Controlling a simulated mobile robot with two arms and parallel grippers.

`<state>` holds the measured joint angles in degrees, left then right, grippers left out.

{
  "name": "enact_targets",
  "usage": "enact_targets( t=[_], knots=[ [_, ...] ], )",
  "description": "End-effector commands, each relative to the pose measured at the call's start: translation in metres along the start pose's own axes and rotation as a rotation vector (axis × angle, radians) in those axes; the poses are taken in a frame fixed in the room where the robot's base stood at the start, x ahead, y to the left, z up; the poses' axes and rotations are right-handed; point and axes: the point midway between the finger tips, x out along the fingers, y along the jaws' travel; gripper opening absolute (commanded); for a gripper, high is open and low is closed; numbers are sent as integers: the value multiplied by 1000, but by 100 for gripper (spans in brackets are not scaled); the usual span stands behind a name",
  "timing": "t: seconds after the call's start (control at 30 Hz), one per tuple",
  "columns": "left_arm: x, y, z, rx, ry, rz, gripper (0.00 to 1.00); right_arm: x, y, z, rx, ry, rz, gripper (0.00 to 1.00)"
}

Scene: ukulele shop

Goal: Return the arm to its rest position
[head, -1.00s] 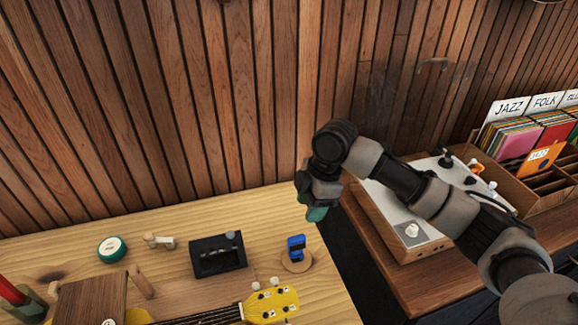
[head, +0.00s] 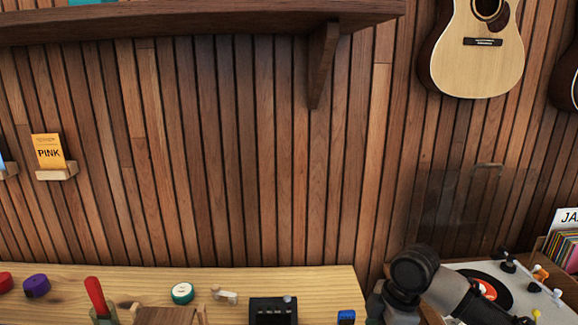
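My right arm comes in from the lower right in the head view. Its dark wrist and the gripper end (head: 380,308) are at the bottom edge, in front of the gap between the wooden bench and the record player. The fingertips are cut off or hidden, so I cannot tell whether the gripper is open or shut, or whether it holds anything. My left arm and gripper are not in view.
The bench (head: 335,283) carries a black box (head: 273,311), a blue clip-like item (head: 346,317), a green-white round tin (head: 182,293) and a red-handled tool (head: 96,296). The record player (head: 460,270) is beside my arm. A shelf (head: 200,22) and guitar (head: 478,50) are above.

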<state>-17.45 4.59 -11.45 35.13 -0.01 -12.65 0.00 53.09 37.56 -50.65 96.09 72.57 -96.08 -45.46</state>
Motion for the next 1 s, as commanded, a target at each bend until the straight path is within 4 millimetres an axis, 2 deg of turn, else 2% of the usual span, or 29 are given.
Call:
enact_targets(
  t=[0.03, 0.1, 0.37, 0.57, 0.77, 0.9, 1.0],
  knots=[
    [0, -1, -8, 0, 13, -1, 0, 0, 0, 0, 0, 0, 0, 46],
    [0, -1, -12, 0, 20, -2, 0, 8, -5, -4, 4, 4, 0, 46],
    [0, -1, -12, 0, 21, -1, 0, 34, -21, -16, 36, 19, 15, 46],
    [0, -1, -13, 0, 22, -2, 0, 60, -41, -28, 88, 45, 37, 46],
    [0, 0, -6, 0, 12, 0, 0, 91, -74, -42, 200, 94, 76, 46],
    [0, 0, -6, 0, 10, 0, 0, 113, -108, -48, 367, 145, 123, 46],
    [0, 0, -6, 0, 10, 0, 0, 123, -133, -45, 523, 174, 165, 46]
  ],
)
